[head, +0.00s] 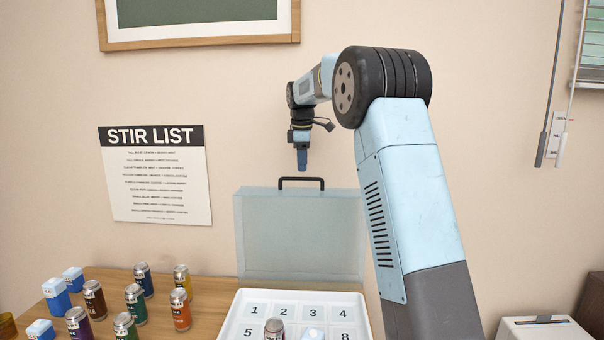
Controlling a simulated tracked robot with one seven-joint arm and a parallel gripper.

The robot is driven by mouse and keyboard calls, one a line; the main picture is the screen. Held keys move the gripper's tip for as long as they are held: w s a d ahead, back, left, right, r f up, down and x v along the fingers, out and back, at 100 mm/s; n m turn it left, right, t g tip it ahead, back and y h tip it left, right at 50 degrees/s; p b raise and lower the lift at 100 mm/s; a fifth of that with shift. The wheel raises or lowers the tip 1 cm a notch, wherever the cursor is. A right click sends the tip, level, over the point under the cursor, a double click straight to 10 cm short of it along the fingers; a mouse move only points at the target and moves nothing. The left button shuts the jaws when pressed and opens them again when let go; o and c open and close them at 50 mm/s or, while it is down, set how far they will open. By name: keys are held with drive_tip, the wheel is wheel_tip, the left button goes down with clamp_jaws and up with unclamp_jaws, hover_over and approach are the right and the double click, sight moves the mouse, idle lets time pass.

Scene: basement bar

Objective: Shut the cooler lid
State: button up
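The cooler lid (299,238) is a pale blue-grey panel standing upright, open, near the wall in the head view. A black handle (301,180) sits on its top edge. I cannot tell how lid and container join. My gripper (302,166) points down just above the handle, apparently apart from it. Its finger gap does not show from this side.
Several cans, such as an orange one (180,310), and blue cartons (56,294) stand on the wooden counter (205,287) left of the container. A white box (545,328) is at lower right. A list sign (155,175) hangs on the wall.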

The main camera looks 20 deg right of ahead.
drive_tip(key=shift+w+d+f, duration=0.1)
drive_tip(key=shift+w+f, duration=0.05)
drive_tip(key=shift+f, duration=0.9)
drive_tip(key=shift+w+f, duration=0.15)
drive_tip(key=shift+f, duration=0.85)
clamp_jaws()
drive_tip(key=shift+r, duration=0.1)
